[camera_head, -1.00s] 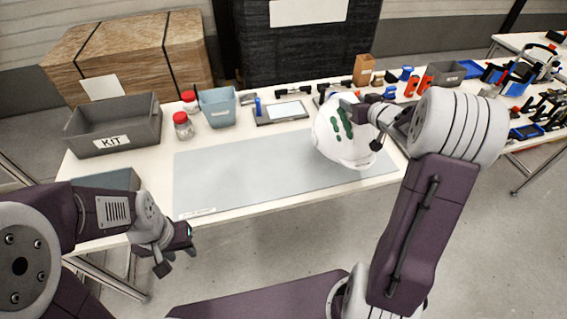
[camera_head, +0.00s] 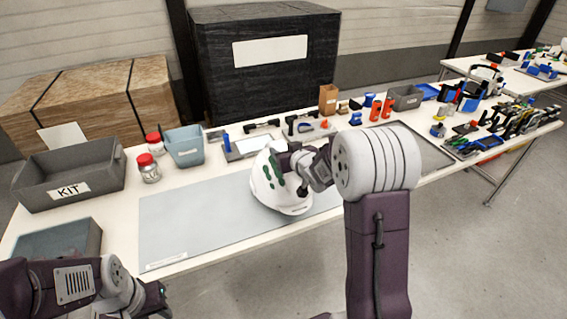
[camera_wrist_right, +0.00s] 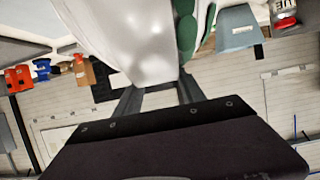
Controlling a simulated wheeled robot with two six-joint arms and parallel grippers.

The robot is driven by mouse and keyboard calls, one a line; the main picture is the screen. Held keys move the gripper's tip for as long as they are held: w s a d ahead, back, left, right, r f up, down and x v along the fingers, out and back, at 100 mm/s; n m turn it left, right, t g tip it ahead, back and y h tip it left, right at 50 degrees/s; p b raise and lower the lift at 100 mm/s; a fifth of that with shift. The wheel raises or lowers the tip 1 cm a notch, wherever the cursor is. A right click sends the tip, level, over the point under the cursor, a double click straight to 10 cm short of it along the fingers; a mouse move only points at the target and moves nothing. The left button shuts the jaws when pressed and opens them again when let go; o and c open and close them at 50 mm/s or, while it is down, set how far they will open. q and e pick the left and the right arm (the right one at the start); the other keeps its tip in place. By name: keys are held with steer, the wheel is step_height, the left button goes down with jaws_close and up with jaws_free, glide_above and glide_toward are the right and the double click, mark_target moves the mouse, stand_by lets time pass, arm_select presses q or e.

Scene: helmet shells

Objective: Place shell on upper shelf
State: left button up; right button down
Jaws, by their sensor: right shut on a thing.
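No upper shelf shows in these views.
The grey mat (camera_head: 190,220) is mostly bare. A grey KIT bin (camera_head: 70,190), a blue-grey bin (camera_head: 184,150) and red-lidded jars (camera_head: 149,170) stand at the left. Tools and an orange-brown box (camera_head: 328,98) line the back. A second table (camera_head: 500,72) stands far right.

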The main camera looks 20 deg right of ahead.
steer(key=shift+f+b, duration=0.35)
steer(key=shift+f, duration=1.6)
steer(key=shift+f, duration=0.1)
steer(key=c, duration=0.7)
jaws_free()
steer(key=shift+f, duration=0.1)
steer(key=shift+s+r, duration=0.3)
steer(key=shift+r, duration=0.05)
steer(key=shift+p+v, duration=0.35)
steer(key=shift+v, duration=5.4)
